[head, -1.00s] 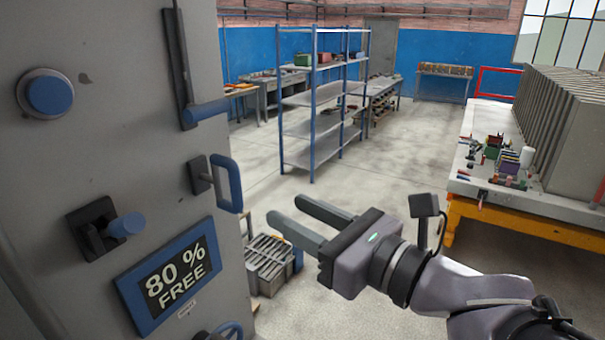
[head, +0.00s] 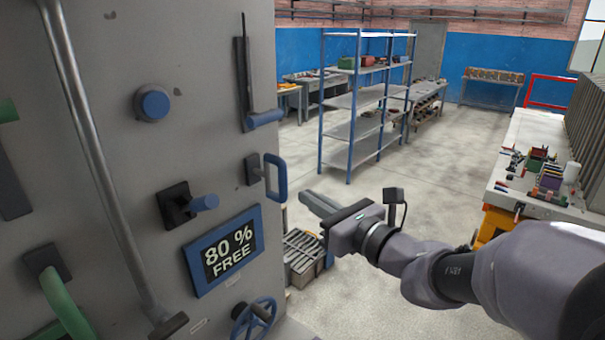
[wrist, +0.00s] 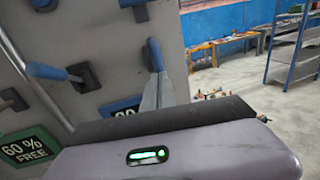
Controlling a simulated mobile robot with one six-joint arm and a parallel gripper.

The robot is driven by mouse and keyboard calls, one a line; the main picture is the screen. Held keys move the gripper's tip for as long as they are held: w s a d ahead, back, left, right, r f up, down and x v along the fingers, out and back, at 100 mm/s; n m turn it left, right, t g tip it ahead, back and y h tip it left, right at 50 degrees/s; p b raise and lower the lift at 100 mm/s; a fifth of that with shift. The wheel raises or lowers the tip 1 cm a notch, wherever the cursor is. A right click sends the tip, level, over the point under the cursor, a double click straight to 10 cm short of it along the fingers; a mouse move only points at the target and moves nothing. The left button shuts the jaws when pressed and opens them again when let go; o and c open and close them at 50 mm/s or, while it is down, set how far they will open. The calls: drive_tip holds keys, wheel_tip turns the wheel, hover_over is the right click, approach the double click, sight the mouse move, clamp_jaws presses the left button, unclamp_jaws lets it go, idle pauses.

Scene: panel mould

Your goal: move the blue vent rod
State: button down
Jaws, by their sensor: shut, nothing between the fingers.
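The grey panel carries several blue parts, and no label names the vent rod. A short blue rod (head: 264,119) juts sideways from a dark upright track near the panel's right edge. Another blue rod (head: 205,202) sticks out of a black bracket lower down. A blue D-shaped handle (head: 279,178) is at the right edge. My gripper (head: 307,197) is shut and empty, to the right of the panel and just below the D-handle in the picture. In the wrist view its fingers (wrist: 156,92) point toward the panel. I cannot tell whether they touch anything.
The panel also holds a round blue knob (head: 152,103), an "80 % FREE" sign (head: 224,251), a blue handwheel (head: 254,318) and a long grey bar (head: 95,150). A shelf rack (head: 352,130) and a workbench (head: 530,170) stand beyond open floor.

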sight(283, 184)
drive_tip(key=p+x, duration=0.1)
drive_tip(key=x, duration=0.3)
drive_tip(key=shift+w+a, duration=0.1)
drive_tip(key=shift+a, duration=0.25)
drive_tip(key=shift+w+a, duration=0.1)
drive_tip(key=shift+w, duration=0.3)
drive_tip(key=shift+w+a+r, duration=0.1)
drive_tip(key=shift+w+a, duration=0.3)
drive_tip(key=shift+a, duration=0.25)
drive_tip(key=shift+w+a, duration=0.45)
drive_tip(key=shift+a, duration=0.25)
drive_tip(key=shift+d, duration=0.1)
